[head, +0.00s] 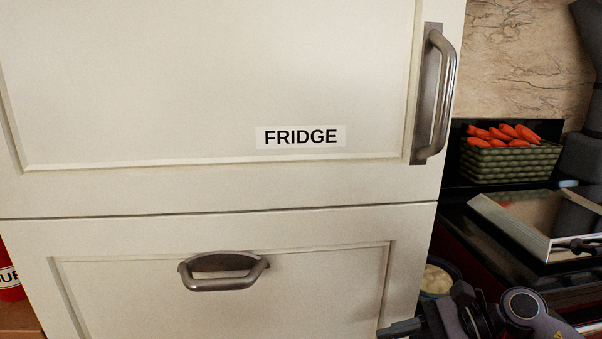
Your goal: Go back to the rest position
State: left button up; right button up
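My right gripper (400,328) shows only in part at the bottom right edge of the head view, in front of the lower right side of the fridge. Its fingers are small and dark and partly cut off, so I cannot tell whether it is open or shut. I see nothing clearly held in it. My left gripper is not in view.
A cream fridge (200,80), labelled FRIDGE, fills most of the view; its upper door and lower drawer look shut. Handles (437,95) (225,284) protrude. At right are a green basket (510,163) of carrots and a metal-framed glossy panel (545,225). A red container (8,270) is at left.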

jog(key=s+a+m+t+y, duration=0.1)
jog(key=a+m+t+y, duration=0.25)
jog(key=m, duration=0.45)
jog(key=s+d+f+m+t+h, duration=0.1)
jog(key=d+f+m+t+h, duration=0.2)
jog(key=m, duration=0.8)
jog(key=s+f+m+t+h+p, duration=0.1)
jog(key=f+m+t+h, duration=0.25)
jog(key=m, duration=0.75)
jog(key=s+d+f+m+t+h, duration=0.25)
jog(key=m+t+h, duration=0.2)
jog(key=m, duration=0.65)
jog(key=s+d+f+m+g+h, duration=0.1)
jog(key=s+f+m+g+h, duration=0.2)
jog(key=s+f+m, duration=0.8)
jog(key=f+m+g, duration=0.1)
jog(key=g, duration=0.1)
jog(key=shift+d+f+m+g+p, duration=0.25)
jog(key=shift+d+m+g+p, duration=0.1)
jog(key=shift+m, duration=0.05)
